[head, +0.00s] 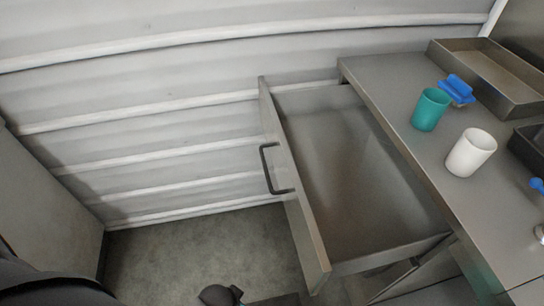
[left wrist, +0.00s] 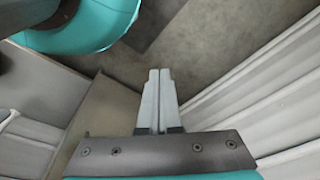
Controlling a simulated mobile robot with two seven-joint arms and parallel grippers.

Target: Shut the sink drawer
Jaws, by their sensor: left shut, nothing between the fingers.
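The sink drawer (head: 345,170) stands pulled out from the grey counter in the head view, and it looks empty. Its front panel (head: 297,205) faces left and carries a dark bar handle (head: 270,168). My left gripper (left wrist: 160,72) shows in the left wrist view with its two grey fingers together and nothing between them, above the floor. I cannot make out the left gripper's fingers in the head view, so its distance to the drawer is unclear. My right gripper is in neither view.
The counter (head: 390,90) holds a teal cup (head: 431,109), a white cup (head: 470,153), a blue item (head: 456,89) and a metal tray (head: 442,52). A ribbed wall (head: 150,100) runs behind. The floor (head: 185,250) left of the drawer is mostly clear; a grey cabinet (head: 45,210) stands far left.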

